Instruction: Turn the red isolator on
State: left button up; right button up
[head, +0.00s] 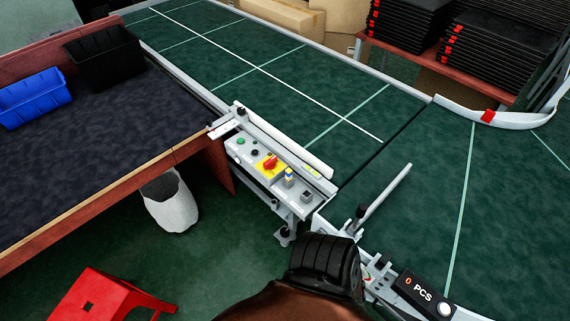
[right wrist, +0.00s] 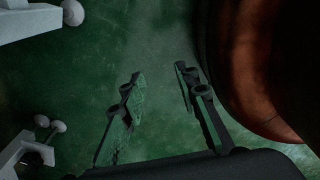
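The red isolator (head: 270,163) is a red rotary knob on a yellow plate, set in the grey control panel (head: 245,148) beside the conveyor in the head view. My right gripper (right wrist: 160,92) shows in the right wrist view with its two dark fingers apart and nothing between them, over green floor. The isolator is not in the right wrist view. In the head view a black and brown part of my arm (head: 322,262) is at bottom centre, below the panel and apart from it; its fingertips are hidden. My left gripper is not in view.
Other buttons sit around the isolator on the panel. A workbench (head: 100,150) with a blue bin (head: 33,102) and a black bin (head: 105,55) is at left. A red stool (head: 100,300) and a white bin (head: 172,208) stand on the floor. A counter display (head: 425,295) is at lower right.

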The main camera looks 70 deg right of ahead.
aim_at(270, 164)
jog(key=k, duration=0.4)
jog(key=z, duration=0.8)
